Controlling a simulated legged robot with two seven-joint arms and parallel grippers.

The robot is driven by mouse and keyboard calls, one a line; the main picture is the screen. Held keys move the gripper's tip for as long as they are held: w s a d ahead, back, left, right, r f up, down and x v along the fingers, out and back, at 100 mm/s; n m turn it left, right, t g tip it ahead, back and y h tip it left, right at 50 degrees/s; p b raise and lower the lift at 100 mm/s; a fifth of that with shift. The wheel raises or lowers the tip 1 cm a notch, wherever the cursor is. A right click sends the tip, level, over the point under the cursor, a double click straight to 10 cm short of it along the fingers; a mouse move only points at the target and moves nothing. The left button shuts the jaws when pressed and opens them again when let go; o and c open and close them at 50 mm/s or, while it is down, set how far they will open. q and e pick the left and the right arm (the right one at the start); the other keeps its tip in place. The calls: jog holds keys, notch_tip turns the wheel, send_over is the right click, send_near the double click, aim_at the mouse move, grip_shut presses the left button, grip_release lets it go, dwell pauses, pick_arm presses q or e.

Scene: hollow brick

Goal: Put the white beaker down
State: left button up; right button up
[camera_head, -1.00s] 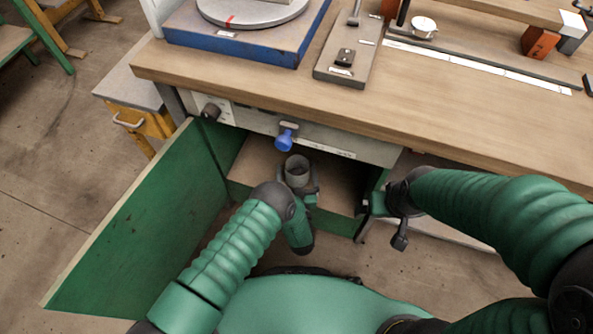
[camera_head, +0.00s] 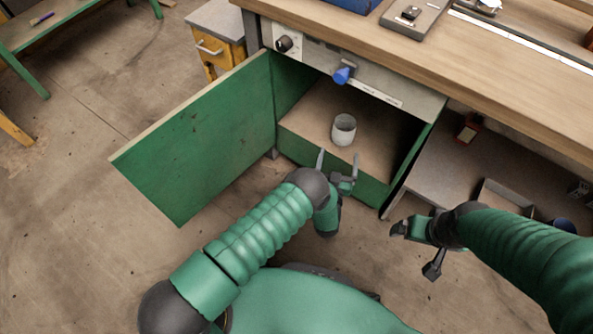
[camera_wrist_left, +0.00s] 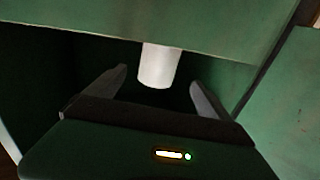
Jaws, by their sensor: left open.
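The white beaker (camera_head: 344,130) stands upright on the shelf (camera_head: 308,119) inside the open green cabinet, under the bench. My left gripper (camera_head: 338,158) is open and empty just in front of the beaker, apart from it. In the left wrist view, the beaker (camera_wrist_left: 159,66) shows beyond and between the two spread fingers of the left gripper (camera_wrist_left: 160,82). My right gripper (camera_head: 400,229) is off to the right of the cabinet, over the floor; its finger opening does not show clearly.
The green cabinet door (camera_head: 200,140) stands open on the left. A blue knob (camera_head: 343,75) sticks out of the panel above the opening. The wooden bench top (camera_head: 420,60) overhangs the cabinet. A lower grey shelf (camera_head: 460,180) with small boxes lies to the right.

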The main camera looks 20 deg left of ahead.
aim_at(344, 134)
pick_arm(q)
jog(key=shift+g+h, duration=0.5)
jog(key=shift+g, duration=0.3)
jog(key=w+r, duration=0.1)
jog(key=r, duration=0.1)
jog(key=w+r, duration=0.1)
jog(key=w, duration=0.1)
jog(key=shift+w+r, duration=0.15)
jog(key=shift+r, duration=0.2)
jog(key=s+a+r+m+g+h, duration=0.1)
jog(key=s+a+r+g, duration=0.3)
jog(key=r, duration=0.5)
jog(key=s+a+r+g, duration=0.2)
jog(key=s+a+g, duration=0.1)
jog(key=s, duration=0.6)
jog(key=s+a+r+g, duration=0.2)
jog(key=s+a, duration=0.3)
jog(key=s, duration=0.4)
jog(key=s+a+r+g, duration=0.2)
jog(key=s+a+g, duration=0.2)
jog(key=s, duration=0.5)
jog(key=shift+s+a+r+g+y, duration=0.15)
jog(key=shift+a+r+g+y, duration=0.15)
jog(key=shift+a+y, duration=0.15)
